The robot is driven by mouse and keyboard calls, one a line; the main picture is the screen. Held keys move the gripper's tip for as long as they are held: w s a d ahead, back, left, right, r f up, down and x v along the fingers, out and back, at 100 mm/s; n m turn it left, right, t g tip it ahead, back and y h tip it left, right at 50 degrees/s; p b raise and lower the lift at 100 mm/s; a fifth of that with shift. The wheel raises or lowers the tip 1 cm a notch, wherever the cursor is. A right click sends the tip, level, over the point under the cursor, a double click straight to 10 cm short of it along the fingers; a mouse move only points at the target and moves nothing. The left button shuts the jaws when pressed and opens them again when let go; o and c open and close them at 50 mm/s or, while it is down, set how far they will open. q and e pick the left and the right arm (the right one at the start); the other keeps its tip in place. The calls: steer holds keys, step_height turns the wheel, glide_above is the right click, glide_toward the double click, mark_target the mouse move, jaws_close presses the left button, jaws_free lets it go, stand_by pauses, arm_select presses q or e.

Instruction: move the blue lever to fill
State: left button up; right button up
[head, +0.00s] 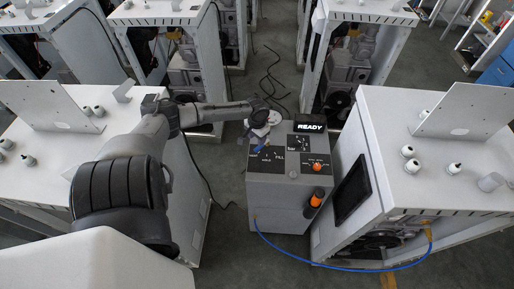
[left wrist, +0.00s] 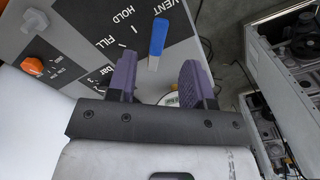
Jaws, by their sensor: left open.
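The blue lever (left wrist: 158,40) stands out from the dark label plate of the grey dispenser cabinet (head: 258,188). The plate carries the words VENT, HOLD and FILL; I cannot tell exactly which mark the lever points at. My left gripper (left wrist: 160,74) is open, its two purple fingers apart. In the left wrist view the lever shows between and just beyond the fingertips, with gaps on both sides. In the head view my left gripper (head: 262,130) is over the back left of the cabinet top and partly hides the lever. My right gripper is not in view.
White machine frames stand close on both sides, with a dark screen (head: 352,190) on the right one. A blue hose (head: 330,266) runs along the floor in front.

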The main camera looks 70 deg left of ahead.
mark_target(257, 149)
arm_select(q)
steer(key=shift+f+b, duration=0.4)
steer(key=shift+f, duration=2.95)
jaws_close()
